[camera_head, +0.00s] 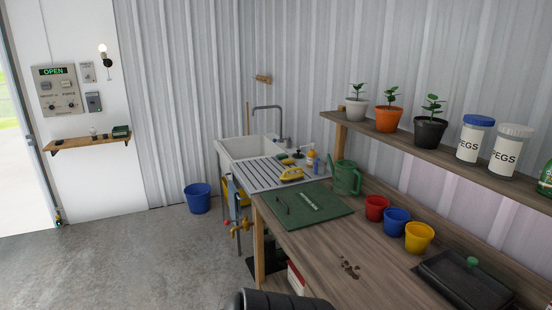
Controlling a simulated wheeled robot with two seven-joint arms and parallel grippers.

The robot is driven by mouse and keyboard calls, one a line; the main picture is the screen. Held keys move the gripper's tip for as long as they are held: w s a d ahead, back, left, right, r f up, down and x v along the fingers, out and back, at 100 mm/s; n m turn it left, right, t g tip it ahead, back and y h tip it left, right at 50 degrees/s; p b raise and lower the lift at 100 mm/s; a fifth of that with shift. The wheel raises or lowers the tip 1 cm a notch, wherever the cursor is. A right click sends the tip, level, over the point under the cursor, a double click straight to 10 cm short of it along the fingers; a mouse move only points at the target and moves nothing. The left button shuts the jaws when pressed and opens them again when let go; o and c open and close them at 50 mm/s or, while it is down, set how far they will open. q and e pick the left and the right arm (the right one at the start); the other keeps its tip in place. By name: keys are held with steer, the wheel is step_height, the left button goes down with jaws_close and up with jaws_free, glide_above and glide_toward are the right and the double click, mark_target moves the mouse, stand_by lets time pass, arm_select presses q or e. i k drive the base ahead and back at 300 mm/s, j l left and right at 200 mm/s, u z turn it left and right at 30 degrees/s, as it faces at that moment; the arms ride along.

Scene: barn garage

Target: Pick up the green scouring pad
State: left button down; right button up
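Small green items lie at the sink (234,152), beside the soap bottle. One dark green piece (285,160) may be the green scouring pad, but it is too small to tell for sure. A yellow object (291,174) lies near it on the ribbed drainboard (262,178). Neither of my grippers is in view, so nothing shows of what they hold.
The wooden workbench (310,250) carries a green mat (325,207), a green watering can (345,178), red, blue and yellow pots, and a dark tray (440,287). A blue bucket (198,198) stands on the floor left of the sink. Open concrete floor lies left.

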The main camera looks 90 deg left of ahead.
mark_target(281, 156)
steer(key=u, duration=2.75)
steer(key=i+j+z, duration=0.1)
steer(key=i+j, duration=0.6)
steer(key=i+j+z, duration=0.15)
steer(key=i+j, duration=0.5)
steer(key=i+j+z, duration=0.15)
steer(key=i+j, duration=0.2)
steer(key=j, duration=0.15)
steer(key=i+j, duration=0.3)
steer(key=j, duration=0.15)
steer(key=i+j+z, duration=0.15)
steer(key=i+j, duration=0.4)
steer(key=j, duration=0.35)
steer(key=i+j+z, duration=0.1)
steer(key=j, duration=0.4)
steer(key=i+j+z, duration=0.1)
steer(key=j, duration=0.4)
steer(key=i+j+z, duration=0.1)
steer(key=j, duration=0.45)
steer(key=i+j+z, duration=0.1)
steer(key=j, duration=0.4)
